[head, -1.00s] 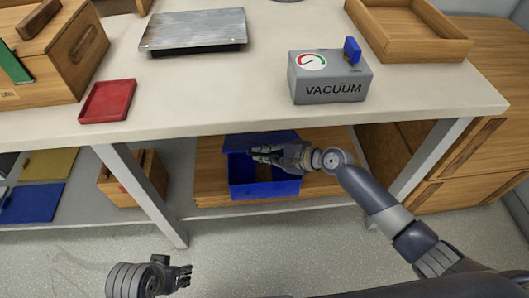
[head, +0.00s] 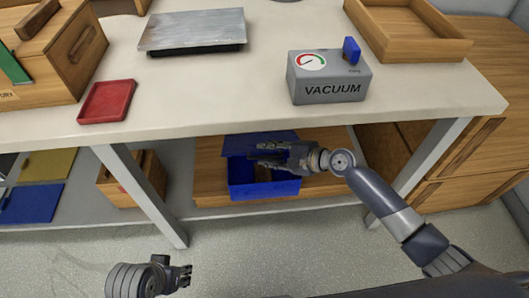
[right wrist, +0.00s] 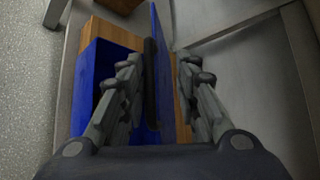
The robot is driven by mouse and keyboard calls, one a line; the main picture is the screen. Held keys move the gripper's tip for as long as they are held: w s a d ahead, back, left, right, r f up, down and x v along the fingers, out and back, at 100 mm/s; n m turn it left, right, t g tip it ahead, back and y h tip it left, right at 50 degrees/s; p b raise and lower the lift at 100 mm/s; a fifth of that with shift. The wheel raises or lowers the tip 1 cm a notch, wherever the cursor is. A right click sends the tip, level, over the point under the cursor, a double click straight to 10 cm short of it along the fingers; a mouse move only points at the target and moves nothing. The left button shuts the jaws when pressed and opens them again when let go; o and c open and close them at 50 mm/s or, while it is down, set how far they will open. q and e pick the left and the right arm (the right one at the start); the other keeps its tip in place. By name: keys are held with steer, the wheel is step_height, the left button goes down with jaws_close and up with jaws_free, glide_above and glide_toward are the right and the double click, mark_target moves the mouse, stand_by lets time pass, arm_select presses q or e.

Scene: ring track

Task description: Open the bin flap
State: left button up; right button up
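The blue bin (head: 265,190) stands on the shelf under the table. Its flap (head: 262,142) is raised at the back, so the bin's inside shows. In the right wrist view the bin (right wrist: 92,85) is at left and the flap (right wrist: 162,20) stands edge-on in the middle, with a dark strip (right wrist: 150,85) along it. My right gripper (head: 264,157) is over the bin, in front of the flap; its fingers (right wrist: 157,68) are spread either side of the dark strip. Contact cannot be told. My left gripper (head: 187,277) is open and empty, low at the front.
The tabletop (head: 265,95) lies above the bin, with a vacuum box (head: 328,82), a red tray (head: 107,101) and a metal plate (head: 192,30) on it. Table legs (head: 145,195) flank the shelf. A wooden box (head: 132,180) stands at the left.

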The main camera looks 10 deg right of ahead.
steer(key=v, duration=0.9)
steer(key=shift+s+d, duration=0.25)
steer(key=shift+r, duration=0.1)
